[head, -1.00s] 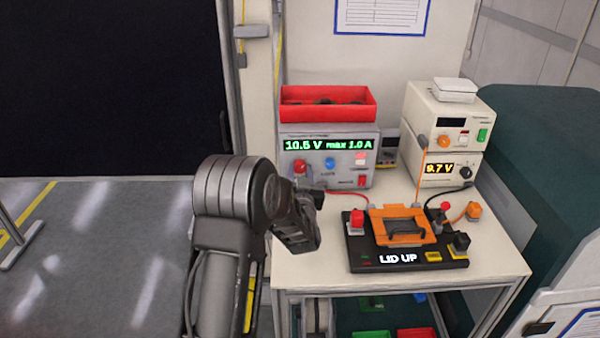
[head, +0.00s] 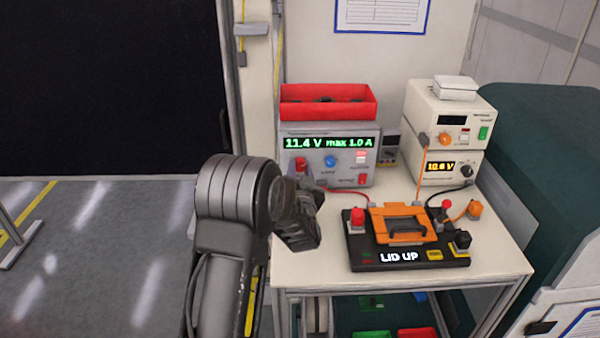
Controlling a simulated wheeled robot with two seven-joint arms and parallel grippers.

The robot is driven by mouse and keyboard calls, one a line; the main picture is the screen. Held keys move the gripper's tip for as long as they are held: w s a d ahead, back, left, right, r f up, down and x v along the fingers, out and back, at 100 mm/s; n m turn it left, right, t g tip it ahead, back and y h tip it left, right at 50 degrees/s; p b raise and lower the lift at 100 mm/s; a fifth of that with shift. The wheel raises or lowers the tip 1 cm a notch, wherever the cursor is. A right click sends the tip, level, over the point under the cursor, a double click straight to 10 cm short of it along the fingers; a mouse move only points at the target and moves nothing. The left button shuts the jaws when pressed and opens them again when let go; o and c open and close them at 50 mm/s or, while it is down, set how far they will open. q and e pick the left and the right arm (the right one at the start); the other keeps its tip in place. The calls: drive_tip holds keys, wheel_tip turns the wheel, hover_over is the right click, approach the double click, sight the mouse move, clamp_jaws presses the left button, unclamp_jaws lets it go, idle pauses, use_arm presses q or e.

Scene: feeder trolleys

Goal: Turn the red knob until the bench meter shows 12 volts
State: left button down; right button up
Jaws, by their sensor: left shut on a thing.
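My left gripper reaches in from the left and is shut on the red knob. The bench meter (head: 436,168) stands to the right, and its yellow display reads 10.6 V. My right gripper is not in view.
A blue knob (head: 330,161) sits right of the red one. A red bin (head: 327,106) stands on the supply. A black fixture (head: 365,256) with an orange lid (head: 403,219) shows LID UP at the bench front. Red and black leads cross the bench top.

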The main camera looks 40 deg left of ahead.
use_arm(q)
drive_tip(key=m, duration=0.5)
idle(0.4)
drive_tip(key=c, duration=1)
unclamp_jaws()
drive_tip(key=shift+o, duration=0.2)
drive_tip(key=b+v, duration=0.1)
drive_tip(key=v, duration=0.6)
drive_tip(key=shift+s+d, duration=0.3)
drive_tip(key=shift+f, duration=0.1)
